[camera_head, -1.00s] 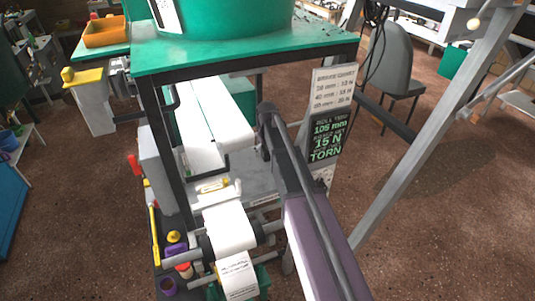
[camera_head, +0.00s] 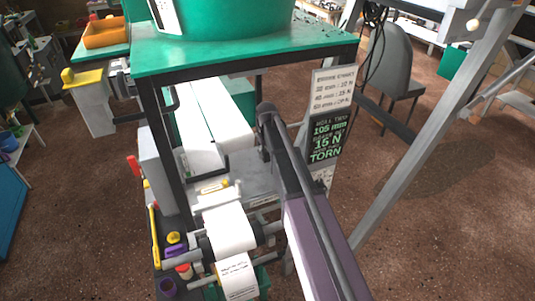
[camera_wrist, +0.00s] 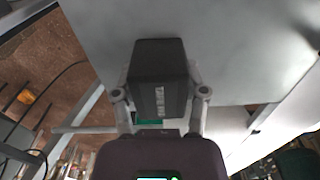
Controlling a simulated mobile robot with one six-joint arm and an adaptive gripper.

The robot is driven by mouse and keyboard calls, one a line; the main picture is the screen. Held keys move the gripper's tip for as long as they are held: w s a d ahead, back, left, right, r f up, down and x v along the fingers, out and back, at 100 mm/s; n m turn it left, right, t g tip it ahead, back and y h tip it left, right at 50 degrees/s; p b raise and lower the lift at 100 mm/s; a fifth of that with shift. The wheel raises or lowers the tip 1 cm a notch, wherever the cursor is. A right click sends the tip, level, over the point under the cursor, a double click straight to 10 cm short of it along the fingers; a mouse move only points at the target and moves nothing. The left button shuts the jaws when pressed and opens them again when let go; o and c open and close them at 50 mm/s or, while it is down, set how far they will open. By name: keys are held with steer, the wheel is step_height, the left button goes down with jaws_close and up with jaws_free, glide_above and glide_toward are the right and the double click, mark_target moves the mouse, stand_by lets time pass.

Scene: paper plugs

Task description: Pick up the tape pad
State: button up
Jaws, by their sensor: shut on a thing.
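A dark block (camera_wrist: 158,62) with pale lettering, seemingly the tape pad, sits between the two fingers of my gripper (camera_wrist: 160,92) in the wrist view. The fingers are closed on its two sides. The lettering is too small to read surely. A pale flat surface lies behind the block; I cannot tell whether they touch. In the head view my arm hides most of the gripper, and I cannot make out the block there.
A white paper web (camera_head: 232,228) runs over rollers below the green-topped frame (camera_head: 240,55). A sign (camera_head: 327,137) stands right of my arm. A grey chair (camera_head: 392,62) stands farther back. Brown floor is open at right.

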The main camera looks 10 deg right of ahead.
steer(key=shift+r, duration=0.2)
step_height(320, 180, up, 2)
steer(key=shift+r+p, duration=0.15)
steer(key=shift+p, duration=1.1)
steer(key=s, duration=0.5)
steer(key=s+r+p, duration=0.1)
steer(key=s, duration=0.4)
steer(key=s+r+p, duration=0.1)
steer(key=s, duration=0.5)
steer(key=shift+d+r, duration=0.1)
steer(key=shift+d, duration=0.05)
steer(key=o, duration=0.4)
steer(key=shift+c, duration=1.1)
